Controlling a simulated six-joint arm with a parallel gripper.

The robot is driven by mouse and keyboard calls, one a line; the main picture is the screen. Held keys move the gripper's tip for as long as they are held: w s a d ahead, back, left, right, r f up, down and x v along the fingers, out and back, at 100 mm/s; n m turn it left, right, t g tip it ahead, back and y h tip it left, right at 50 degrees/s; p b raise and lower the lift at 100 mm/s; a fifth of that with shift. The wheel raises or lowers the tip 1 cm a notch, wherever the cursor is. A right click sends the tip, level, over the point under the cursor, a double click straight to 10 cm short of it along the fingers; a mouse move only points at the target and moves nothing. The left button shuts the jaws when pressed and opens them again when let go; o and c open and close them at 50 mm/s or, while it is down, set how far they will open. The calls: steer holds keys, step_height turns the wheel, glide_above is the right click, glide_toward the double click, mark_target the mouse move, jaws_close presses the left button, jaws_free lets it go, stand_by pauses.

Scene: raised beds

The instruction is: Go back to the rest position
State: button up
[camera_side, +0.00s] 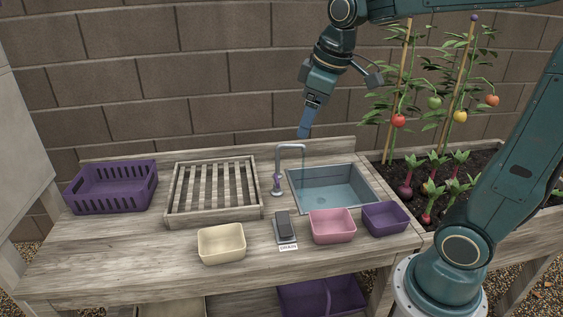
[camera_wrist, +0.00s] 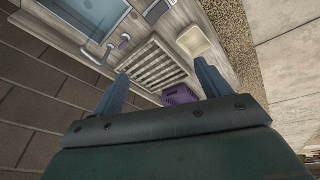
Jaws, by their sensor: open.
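My gripper (camera_side: 305,128) hangs in the air above the back of the wooden bench (camera_side: 110,250), near the tap (camera_side: 278,170), with its fingers pointing down. In the wrist view my gripper (camera_wrist: 160,88) shows two blue fingers spread apart with nothing between them. The gripper is open and touches nothing that I can see.
On the bench are a purple crate (camera_side: 110,188), a slatted rack (camera_side: 170,192), a sink (camera_side: 335,198), a cream tub (camera_side: 222,244), a pink tub (camera_side: 332,226), a purple tub (camera_side: 385,219) and a dark block on a labelled stand (camera_side: 285,228). Tomato plants (camera_side: 435,100) grow right; a brick wall (camera_side: 130,60) stands behind.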

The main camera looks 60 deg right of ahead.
steer(key=s+a+f+m+t, duration=0.1)
steer(key=s+a, duration=0.1)
steer(key=s, duration=0.5)
steer(key=s+a+f+m+t, duration=0.1)
steer(key=s+a+f+m, duration=0.1)
steer(key=s, duration=0.5)
steer(key=shift+s+a+y, duration=0.15)
steer(key=shift+a+y, duration=0.05)
steer(key=shift+y, duration=0.1)
